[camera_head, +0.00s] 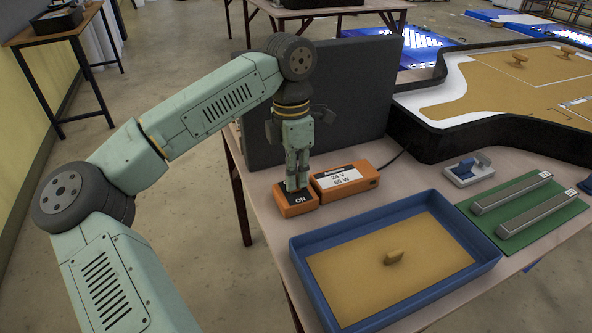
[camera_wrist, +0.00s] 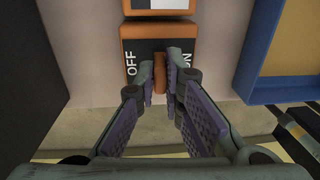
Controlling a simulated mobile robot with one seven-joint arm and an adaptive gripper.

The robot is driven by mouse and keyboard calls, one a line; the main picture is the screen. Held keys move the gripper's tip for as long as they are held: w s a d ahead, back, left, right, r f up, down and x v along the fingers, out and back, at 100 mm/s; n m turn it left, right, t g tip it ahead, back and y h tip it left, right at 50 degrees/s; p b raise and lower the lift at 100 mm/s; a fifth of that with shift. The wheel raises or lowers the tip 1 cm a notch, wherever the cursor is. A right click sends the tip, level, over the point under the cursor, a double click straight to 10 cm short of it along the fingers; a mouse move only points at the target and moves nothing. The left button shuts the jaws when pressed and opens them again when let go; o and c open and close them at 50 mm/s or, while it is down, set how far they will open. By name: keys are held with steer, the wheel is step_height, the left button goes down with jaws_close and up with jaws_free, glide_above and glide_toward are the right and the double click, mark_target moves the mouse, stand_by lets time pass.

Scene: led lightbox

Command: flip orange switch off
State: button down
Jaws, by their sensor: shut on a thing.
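The orange switch box (camera_head: 295,203) stands on the table's near left edge, with the word ON on its black top. In the wrist view the orange switch (camera_wrist: 131,68) shows OFF on the left and ON on the right. My gripper (camera_head: 297,184) points down onto its top. In the wrist view my gripper's (camera_wrist: 160,75) two fingers are closed on the small orange-brown lever (camera_wrist: 160,72) between the two words. The fingers partly hide the lever and the ON label.
An orange power box (camera_head: 345,182) marked 24 V 60 W adjoins the switch. A dark upright panel (camera_head: 352,95) stands behind. A blue-rimmed tray (camera_head: 320,287) lies in front, and a green mat (camera_head: 555,221) with two grey bars lies to the right.

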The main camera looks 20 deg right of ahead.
steer(key=shift+w+g+p, duration=0.35)
steer(key=shift+g+p, duration=0.3)
steer(key=shift+g, duration=0.35)
steer(key=shift+f, duration=0.1)
steer(key=c, duration=1.7)
jaws_free()
steer(key=v, duration=1.2)
steer(key=shift+a, duration=0.1)
